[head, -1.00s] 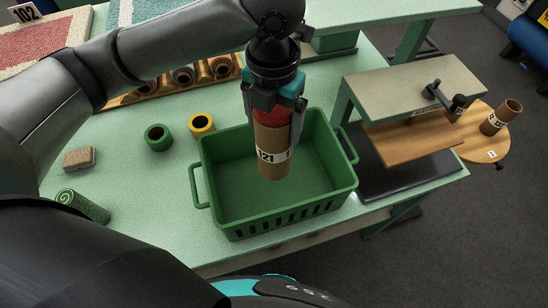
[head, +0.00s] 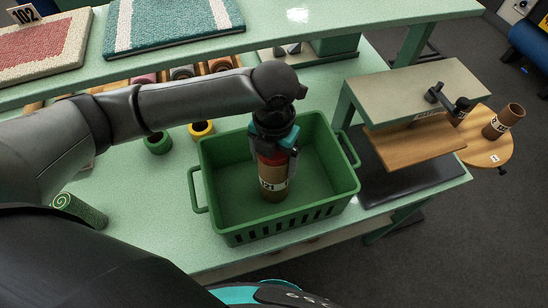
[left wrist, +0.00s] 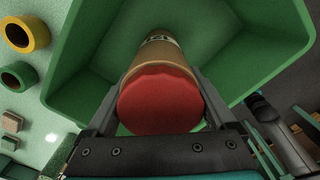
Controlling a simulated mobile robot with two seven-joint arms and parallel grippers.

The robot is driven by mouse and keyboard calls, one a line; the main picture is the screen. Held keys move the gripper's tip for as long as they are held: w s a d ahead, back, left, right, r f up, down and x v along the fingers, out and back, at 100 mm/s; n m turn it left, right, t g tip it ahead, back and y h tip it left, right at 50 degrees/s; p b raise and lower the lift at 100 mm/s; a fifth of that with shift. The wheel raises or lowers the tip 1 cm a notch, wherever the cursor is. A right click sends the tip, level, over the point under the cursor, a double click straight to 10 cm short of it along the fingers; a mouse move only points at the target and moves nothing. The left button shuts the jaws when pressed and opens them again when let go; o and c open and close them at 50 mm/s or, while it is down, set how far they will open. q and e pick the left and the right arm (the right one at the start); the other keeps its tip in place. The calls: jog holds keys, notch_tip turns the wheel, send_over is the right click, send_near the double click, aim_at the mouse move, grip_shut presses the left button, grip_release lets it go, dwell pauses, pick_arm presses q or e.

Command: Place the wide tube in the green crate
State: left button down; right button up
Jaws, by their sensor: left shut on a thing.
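The wide tube (head: 273,182) is a brown cardboard cylinder with a red top and a white label band that reads 121 or similar. My left gripper (head: 272,157) is shut on its red upper end. The tube is upright inside the green crate (head: 222,213). I cannot tell whether its bottom touches the crate floor. In the left wrist view the tube's red end (left wrist: 160,100) lies between the fingers, with the crate (left wrist: 85,65) around it. My right gripper is not in view.
A green ring (head: 158,143) and a yellow ring (head: 201,129) stand left of the crate. A rolled green piece (head: 79,209) lies at the table's left.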

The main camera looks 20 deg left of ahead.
pick_arm(q)
jog(key=shift+f, duration=0.1)
grip_release()
notch_tip(320, 180, up, 12)
jog(key=shift+r+p, duration=0.15)
jog(key=shift+p, duration=0.25)
dwell(0.5)
